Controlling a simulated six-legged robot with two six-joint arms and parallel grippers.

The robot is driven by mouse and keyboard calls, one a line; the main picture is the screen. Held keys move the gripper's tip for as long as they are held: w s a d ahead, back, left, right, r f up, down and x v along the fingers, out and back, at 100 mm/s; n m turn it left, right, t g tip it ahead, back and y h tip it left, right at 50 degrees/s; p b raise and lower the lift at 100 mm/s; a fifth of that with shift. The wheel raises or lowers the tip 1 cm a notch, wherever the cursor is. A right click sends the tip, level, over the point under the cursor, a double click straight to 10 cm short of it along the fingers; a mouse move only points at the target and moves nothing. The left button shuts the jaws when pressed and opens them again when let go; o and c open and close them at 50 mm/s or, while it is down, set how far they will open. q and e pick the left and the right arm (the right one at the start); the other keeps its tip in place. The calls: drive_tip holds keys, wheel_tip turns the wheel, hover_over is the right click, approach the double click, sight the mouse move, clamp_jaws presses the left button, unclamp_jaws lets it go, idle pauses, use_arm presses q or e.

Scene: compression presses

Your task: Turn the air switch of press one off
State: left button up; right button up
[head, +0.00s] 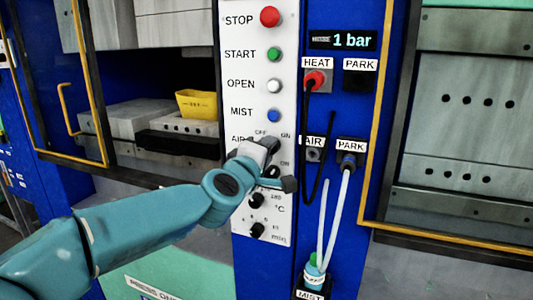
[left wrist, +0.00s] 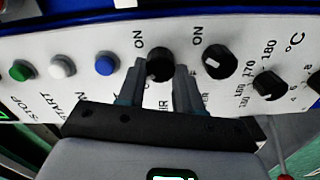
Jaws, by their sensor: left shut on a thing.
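The air switch (left wrist: 160,64) is a round black knob on the white control panel (head: 258,80), with ON printed beside it. My left gripper (left wrist: 159,78) is shut on this knob, one finger on each side. The knob's pointer mark is not clear, so I cannot tell its setting. In the head view my left gripper (head: 270,147) reaches the panel from the lower left and covers the switch beside its AIR label. A second black knob with a white mark (left wrist: 220,62) sits next to it. My right gripper is not in view.
Red STOP (head: 270,17), green START (head: 274,54), white OPEN (head: 274,86) and blue MIST (head: 273,116) buttons are above the switch. Two dial knobs (head: 257,200) lie below. Hoses (head: 345,200) hang at the right. A yellow container (head: 197,104) stands inside the left press.

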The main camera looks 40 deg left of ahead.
use_arm(q)
drive_tip(key=o, duration=1)
drive_tip(key=shift+s+a, duration=0.1)
drive_tip(key=shift+s, duration=0.05)
drive_tip(key=shift+o, duration=0.2)
drive_tip(key=p+v, duration=0.2)
drive_tip(key=v, duration=1.4)
drive_tip(key=shift+s, duration=0.15)
